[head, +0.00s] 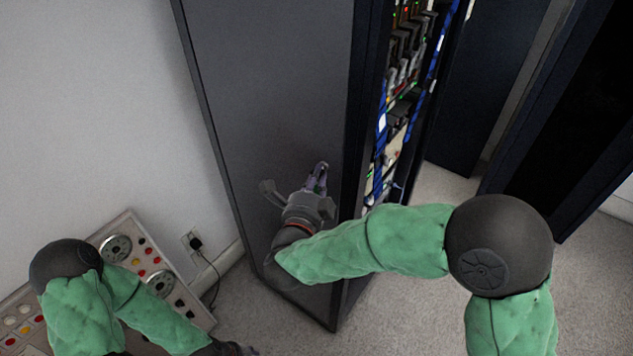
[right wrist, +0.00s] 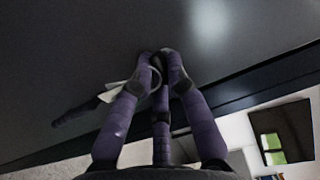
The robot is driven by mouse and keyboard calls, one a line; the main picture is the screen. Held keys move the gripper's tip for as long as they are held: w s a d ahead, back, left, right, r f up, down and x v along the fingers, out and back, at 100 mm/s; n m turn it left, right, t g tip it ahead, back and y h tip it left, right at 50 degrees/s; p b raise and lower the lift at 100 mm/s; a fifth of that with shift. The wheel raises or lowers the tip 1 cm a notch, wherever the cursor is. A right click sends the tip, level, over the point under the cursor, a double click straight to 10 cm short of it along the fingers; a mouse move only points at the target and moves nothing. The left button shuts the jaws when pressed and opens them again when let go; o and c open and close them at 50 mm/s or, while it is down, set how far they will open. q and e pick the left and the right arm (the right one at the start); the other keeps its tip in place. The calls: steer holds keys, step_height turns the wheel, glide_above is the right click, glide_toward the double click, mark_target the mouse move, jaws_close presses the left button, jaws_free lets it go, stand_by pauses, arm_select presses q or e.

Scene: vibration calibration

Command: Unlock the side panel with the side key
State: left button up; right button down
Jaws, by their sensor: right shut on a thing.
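The side panel (head: 275,90) is the tall dark grey side of the cabinet, upright and closed in the head view. It also fills the upper part of the right wrist view (right wrist: 90,50). My right gripper (head: 320,172) is at the panel's lower half, fingertips close against its surface. In the right wrist view its purple fingers (right wrist: 162,58) are closed together on a small thing, taken as the side key, mostly hidden between the tips. Any lock behind the fingertips is hidden. My left gripper (head: 235,348) shows only in part at the bottom edge, too little to judge its jaws.
A control console (head: 130,225) with dials and coloured buttons stands at lower left. A wall socket with a plug and cable (head: 195,243) is beside it. The cabinet's open front shows equipment and blue cables (head: 382,125). Grey carpet (head: 420,310) is clear at right.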

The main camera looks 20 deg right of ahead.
stand_by(0.4)
steer(key=c, duration=1.5)
jaws_free()
steer(key=shift+d, duration=0.1)
steer(key=shift+s, duration=0.1)
steer(key=v, duration=1.2)
